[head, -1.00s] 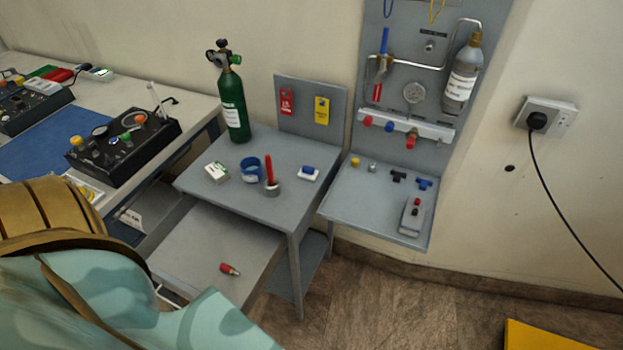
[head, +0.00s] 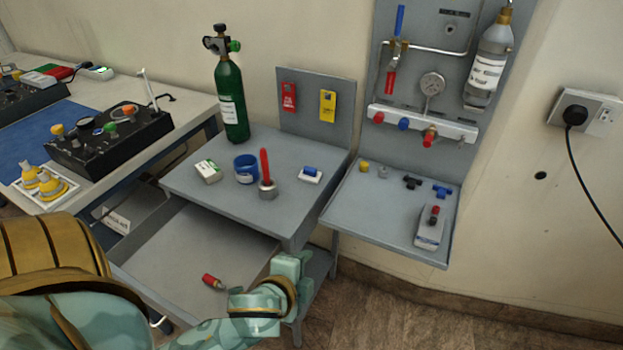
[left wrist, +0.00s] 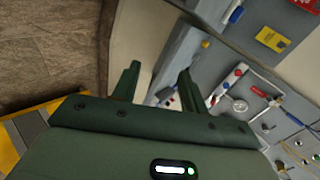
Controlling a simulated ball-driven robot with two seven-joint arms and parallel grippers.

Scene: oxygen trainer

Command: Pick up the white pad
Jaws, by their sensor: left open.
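The small white pad (head: 310,177) lies flat on the grey table, near its right edge, with a blue piece on top. A white and blue thing at the top of the left wrist view looks like the same pad (left wrist: 236,14). My left gripper (head: 300,262) is in front of and below the table's right front corner, apart from the pad. In the left wrist view its two dark fingers (left wrist: 160,78) stand apart with nothing held between them. My right gripper is out of view.
On the table (head: 215,215) stand a green cylinder (head: 231,100), a white-green box (head: 208,171), a blue cup (head: 246,169) and a red-handled tool (head: 266,175). A lower surface (head: 180,250) holds a red item (head: 211,281). A wall tray (head: 385,225) is at the right.

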